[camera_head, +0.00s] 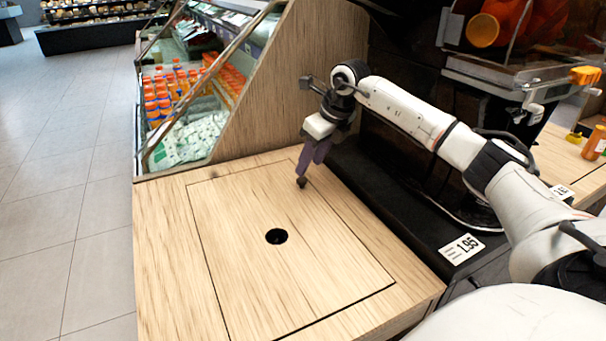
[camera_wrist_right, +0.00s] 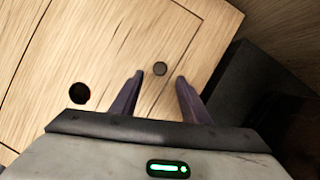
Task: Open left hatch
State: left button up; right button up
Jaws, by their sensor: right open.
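The hatch (camera_head: 245,200) is a square wooden panel set flush and closed in the counter top, outlined by a thin dark seam. It has a round black hole (camera_head: 276,237) near its middle, which also shows in the right wrist view (camera_wrist_right: 79,93). My right gripper (camera_head: 303,178) points down over the hatch's far right part. In the right wrist view its fingers (camera_wrist_right: 160,76) are apart and empty. My left gripper is not in view.
A slanted wooden side wall (camera_head: 275,85) and a glass case of orange bottles (camera_head: 165,95) stand behind the counter. A dark raised ledge with a price tag (camera_head: 461,248) runs along the right. The juicer (camera_head: 510,60) is at upper right. Open floor lies left.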

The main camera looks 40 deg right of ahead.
aim_at(302, 179)
jog(key=x, duration=0.5)
jog(key=shift+w+f+b, duration=0.1)
jog(key=shift+f+b, duration=0.2)
grip_shut()
